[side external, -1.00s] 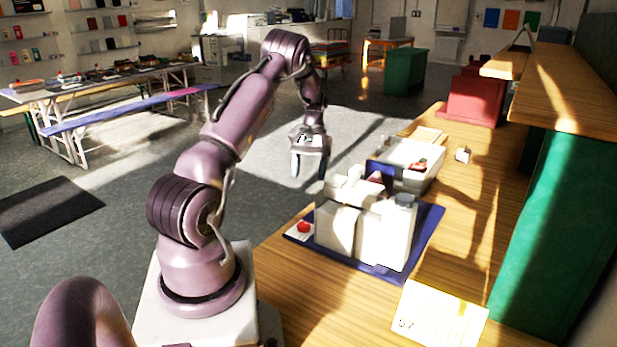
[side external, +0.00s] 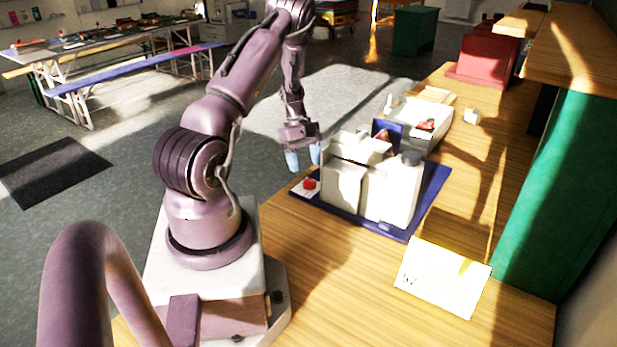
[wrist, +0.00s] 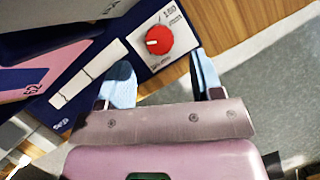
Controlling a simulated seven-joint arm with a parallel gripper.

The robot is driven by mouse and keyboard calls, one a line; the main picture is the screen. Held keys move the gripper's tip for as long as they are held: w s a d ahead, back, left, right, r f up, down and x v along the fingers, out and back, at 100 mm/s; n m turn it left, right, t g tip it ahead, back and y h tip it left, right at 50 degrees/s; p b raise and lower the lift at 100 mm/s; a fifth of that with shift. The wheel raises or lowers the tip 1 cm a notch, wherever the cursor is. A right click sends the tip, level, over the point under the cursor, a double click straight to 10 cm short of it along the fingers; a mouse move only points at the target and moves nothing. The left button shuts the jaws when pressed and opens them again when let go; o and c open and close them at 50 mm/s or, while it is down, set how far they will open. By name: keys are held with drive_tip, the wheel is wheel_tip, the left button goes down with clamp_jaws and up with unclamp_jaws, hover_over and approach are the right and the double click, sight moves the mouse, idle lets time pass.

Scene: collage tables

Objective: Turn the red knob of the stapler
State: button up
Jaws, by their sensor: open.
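The stapler is a group of white blocks (side external: 362,185) on a dark blue base (side external: 425,205), standing on the wooden counter. Its red knob (side external: 310,183) sits on a small white plate at the left corner of the base. In the wrist view the red knob (wrist: 159,39) shows a white pointer line and lies ahead of the fingers, a little left of the middle between them. My gripper (side external: 303,160) is open and empty, with pale blue fingertips pointing down just above and behind the knob. Both fingers (wrist: 165,82) appear apart from the knob in the wrist view.
A white tray (side external: 440,125) with a red item stands behind the stapler. A white card with writing (side external: 443,277) lies in front on the counter. A green cabinet (side external: 565,190) and wooden shelf bound the right side. The counter's front middle is clear.

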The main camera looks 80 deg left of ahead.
sight(309, 181)
drive_tip(key=shift+x, duration=2.4)
drive_tip(key=shift+a, duration=0.1)
drive_tip(key=c, duration=0.9)
